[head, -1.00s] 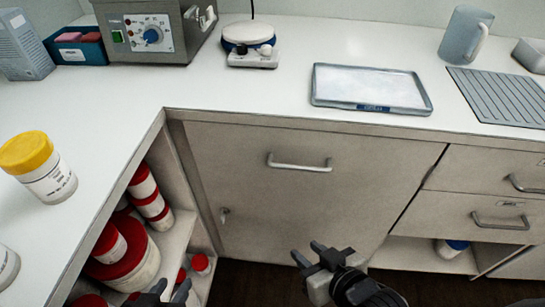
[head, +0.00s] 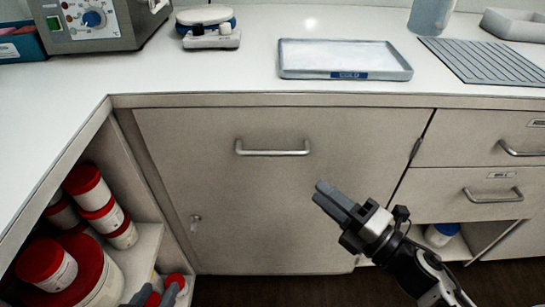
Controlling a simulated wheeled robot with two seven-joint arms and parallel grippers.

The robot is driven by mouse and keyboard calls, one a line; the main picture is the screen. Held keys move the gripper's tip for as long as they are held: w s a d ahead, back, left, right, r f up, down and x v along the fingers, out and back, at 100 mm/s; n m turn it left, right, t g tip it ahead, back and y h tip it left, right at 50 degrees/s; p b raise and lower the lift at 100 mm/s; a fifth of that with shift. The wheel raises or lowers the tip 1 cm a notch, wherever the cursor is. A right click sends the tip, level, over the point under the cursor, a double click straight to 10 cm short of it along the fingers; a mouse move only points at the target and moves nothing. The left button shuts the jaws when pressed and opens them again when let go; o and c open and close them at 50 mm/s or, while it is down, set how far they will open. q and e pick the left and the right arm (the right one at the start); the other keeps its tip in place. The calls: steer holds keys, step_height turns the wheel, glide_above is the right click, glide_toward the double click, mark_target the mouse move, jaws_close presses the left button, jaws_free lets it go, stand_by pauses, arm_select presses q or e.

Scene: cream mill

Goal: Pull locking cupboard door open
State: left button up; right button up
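The cupboard door (head: 260,205) is a wide beige panel under the worktop, and it stands closed. A horizontal metal bar handle (head: 272,148) is fixed near its top. My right gripper (head: 320,194) is in front of the door's right part, below and right of the handle. Its two fingers lie side by side with no clear gap, and nothing shows between them. My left gripper (head: 153,296) shows only as grey fingertips at the bottom edge, spread apart, by the shelf jars; the rest is hidden.
An open shelf with red-lidded jars (head: 101,217) is left of the door. Drawers (head: 477,195) with bar handles are at the right. On the worktop stand a metal tray (head: 346,73), a small scale-like device (head: 208,38) and a box with a blue knob (head: 84,25).

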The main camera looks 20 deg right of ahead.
mark_target(272, 151)
steer(key=p+x, duration=0.1)
steer(key=x, duration=1.3)
steer(key=shift+w, duration=0.1)
jaws_close()
